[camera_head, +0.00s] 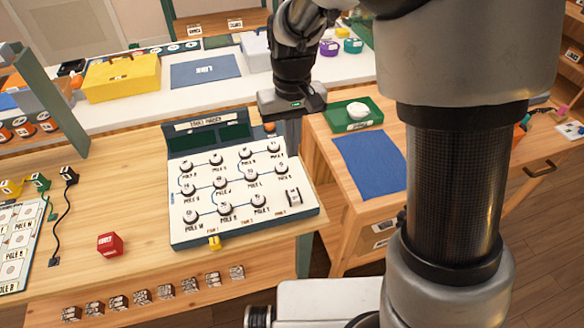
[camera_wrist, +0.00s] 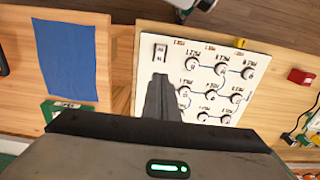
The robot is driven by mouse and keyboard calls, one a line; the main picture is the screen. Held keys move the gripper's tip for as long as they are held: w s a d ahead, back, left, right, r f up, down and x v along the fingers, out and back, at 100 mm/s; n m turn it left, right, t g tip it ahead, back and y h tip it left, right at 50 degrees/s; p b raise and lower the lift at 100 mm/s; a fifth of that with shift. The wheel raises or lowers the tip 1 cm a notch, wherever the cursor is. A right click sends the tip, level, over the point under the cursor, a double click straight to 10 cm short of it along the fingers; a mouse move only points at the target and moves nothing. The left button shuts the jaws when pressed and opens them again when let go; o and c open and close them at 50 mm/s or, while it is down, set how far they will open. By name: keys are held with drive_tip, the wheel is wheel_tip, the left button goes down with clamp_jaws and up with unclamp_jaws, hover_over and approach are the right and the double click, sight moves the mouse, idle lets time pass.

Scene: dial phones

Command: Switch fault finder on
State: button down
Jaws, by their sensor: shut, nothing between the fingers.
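I cannot tell the switch's position. My gripper (camera_head: 292,148) is shut and empty, pointing down beside the panel's back right edge. In the wrist view its fingertips (camera_wrist: 160,80) appear just below the switch in the picture, over the panel.
A red cube (camera_head: 110,244) and black cables lie left of the panel. A yellow tab (camera_head: 214,243) is at its front edge. To the right, a separate wooden table holds a blue mat (camera_head: 370,160) and a green tray (camera_head: 340,120). A gap separates the tables.

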sight(294, 196)
drive_tip(key=shift+f, duration=0.1)
wheel_tip(294, 196, down, 14)
drive_tip(key=shift+r+b, duration=0.15)
drive_tip(key=shift+b, duration=0.4)
idle(0.3)
drive_tip(key=shift+w+g+p, duration=0.1)
drive_tip(key=shift+g+p, duration=0.2)
drive_tip(key=shift+f, duration=0.3)
drive_tip(key=shift+s+d+r, duration=0.1)
drive_tip(key=shift+s+d, duration=0.05)
drive_tip(key=shift+s, duration=0.3)
drive_tip(key=shift+s+d+r, duration=0.1)
drive_tip(key=shift+s, duration=0.35)
